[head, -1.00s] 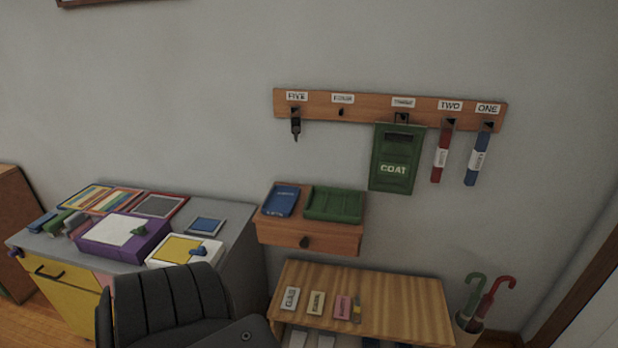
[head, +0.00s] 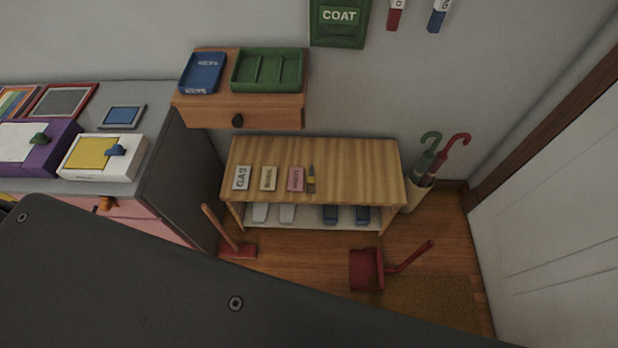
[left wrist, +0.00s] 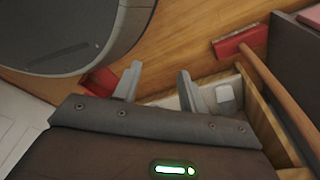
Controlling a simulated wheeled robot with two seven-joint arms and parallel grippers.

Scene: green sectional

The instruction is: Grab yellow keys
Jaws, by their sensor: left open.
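A small yellow-and-dark item (head: 311,179) lies on the wooden bench (head: 350,165) at the right end of a row of tags; it is too small to tell if it is the yellow keys. No other yellow keys show clearly. My left gripper (left wrist: 158,78) shows in the left wrist view, open and empty, its two pale fingers apart over the floor near the bench's lower shelf. In the head view a large dark part covers the bottom left and no fingertips show. My right gripper is not in view.
Tags (head: 242,178) lie on the bench, shoes (head: 345,214) below. A wall drawer (head: 275,115) holds blue (head: 203,72) and green (head: 268,70) trays. A red dustpan (head: 366,270), brush (head: 238,251) and umbrella stand (head: 418,192) are around the bench. A desk (head: 165,165) stands left.

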